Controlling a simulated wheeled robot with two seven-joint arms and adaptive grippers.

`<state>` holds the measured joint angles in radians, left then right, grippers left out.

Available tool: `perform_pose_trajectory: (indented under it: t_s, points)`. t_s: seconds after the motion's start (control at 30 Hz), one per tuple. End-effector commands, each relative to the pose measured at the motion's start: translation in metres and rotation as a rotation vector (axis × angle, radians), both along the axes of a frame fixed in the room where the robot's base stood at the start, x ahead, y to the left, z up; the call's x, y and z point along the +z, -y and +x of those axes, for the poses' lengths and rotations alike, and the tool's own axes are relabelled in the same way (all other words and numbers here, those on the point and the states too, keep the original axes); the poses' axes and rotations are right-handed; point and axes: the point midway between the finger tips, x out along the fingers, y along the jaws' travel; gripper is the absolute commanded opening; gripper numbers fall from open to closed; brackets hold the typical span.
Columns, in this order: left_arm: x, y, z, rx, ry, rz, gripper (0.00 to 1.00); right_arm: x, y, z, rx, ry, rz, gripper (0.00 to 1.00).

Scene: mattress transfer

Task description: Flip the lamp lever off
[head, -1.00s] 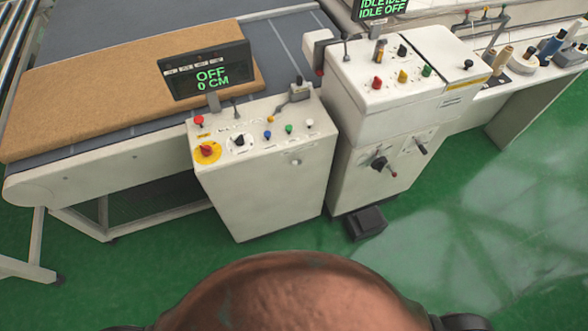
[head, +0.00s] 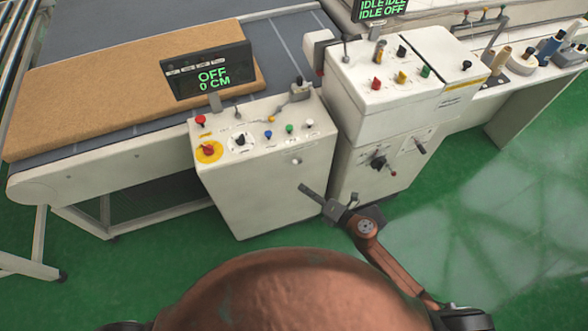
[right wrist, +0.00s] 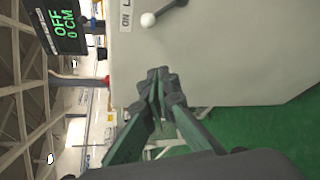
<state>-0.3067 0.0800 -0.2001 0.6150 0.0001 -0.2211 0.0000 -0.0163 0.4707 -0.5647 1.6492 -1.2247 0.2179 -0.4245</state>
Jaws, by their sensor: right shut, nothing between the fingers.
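The lamp lever (head: 296,161) is a small pale lever on the front face of the left control box. In the right wrist view it is a rod with a white ball (right wrist: 148,19), beside a partly cut-off label reading "ON L". My right gripper (head: 304,189) is in front of that box, below the lever in the head view. Its fingers are closed together and empty, also in the right wrist view (right wrist: 160,78). They look apart from the lever. My left gripper is not in view.
The control box (head: 260,195) carries several knobs and buttons on top, plus a display (head: 208,70) reading OFF, 0 CM. A second cabinet (head: 362,145) with levers stands to the right. A brown mattress (head: 110,85) lies on the conveyor at left. Green floor is open at right.

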Motion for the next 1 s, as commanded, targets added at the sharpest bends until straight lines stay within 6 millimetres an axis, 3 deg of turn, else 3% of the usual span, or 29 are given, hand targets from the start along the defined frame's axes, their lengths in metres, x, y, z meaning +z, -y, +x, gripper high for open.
perform_pose_trajectory:
  t_s: [0.47,0.93,1.0]
  points:
    - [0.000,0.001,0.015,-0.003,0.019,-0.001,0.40,0.000,-0.008,0.008,0.004,0.005,-0.001,0.00]
    - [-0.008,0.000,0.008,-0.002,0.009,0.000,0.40,-0.020,-0.070,0.070,0.003,0.004,0.001,0.00]
    - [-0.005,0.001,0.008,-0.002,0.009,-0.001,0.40,-0.015,-0.060,0.076,0.000,0.004,-0.004,0.00]
